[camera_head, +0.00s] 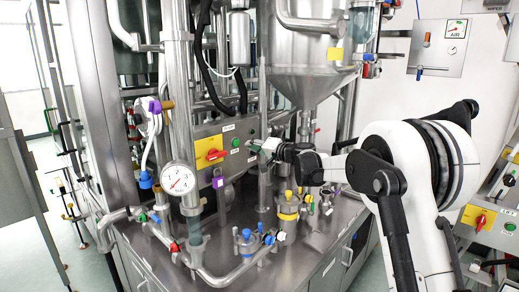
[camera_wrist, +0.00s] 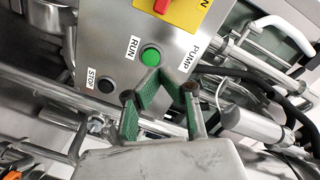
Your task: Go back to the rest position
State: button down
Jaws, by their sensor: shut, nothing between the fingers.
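My gripper (camera_head: 268,149) is at the end of my outstretched white arm, in front of the grey control panel (camera_head: 226,157). In the wrist view my gripper (camera_wrist: 157,73) shows green-padded fingers whose tips come together, with nothing held. The tips overlap the picture just below the green RUN button (camera_wrist: 150,56) on the panel. I cannot tell whether they touch the panel. The black STOP button (camera_wrist: 105,85) is to the lower left of the green button.
A red-and-yellow switch (camera_head: 211,153) is on the panel. A pressure gauge (camera_head: 178,179) and pipes stand at the left. The steel table (camera_head: 318,239) below carries a yellow-collared vessel (camera_head: 288,207) and several valves. A steel hopper (camera_head: 307,62) hangs above.

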jog(key=s+d+r+n+g+h+b, duration=0.1)
jog(key=s+d+h, duration=0.3)
jog(key=s, duration=1)
jog(key=s+d+r+n+g+h+b, duration=0.15)
jog(key=s+d, duration=0.55)
jog(key=s, duration=0.7)
jog(key=s+d+f+h, duration=0.2)
jog(key=s+d+f, duration=0.3)
jog(key=s, duration=0.5)
jog(key=s+d+f+g+h+b, duration=0.1)
jog(key=s+d+f+h, duration=0.2)
jog(key=s, duration=0.7)
jog(key=s+d+f+m+h, duration=0.1)
jog(key=s+d+f+h, duration=0.1)
jog(key=s+d+f, duration=0.5)
jog(key=s+f, duration=0.1)
jog(key=s, duration=0.2)
jog(key=shift+s+d+f+h, duration=0.15)
jog(key=shift+s+d+h, duration=0.15)
jog(key=shift+s+h, duration=0.05)
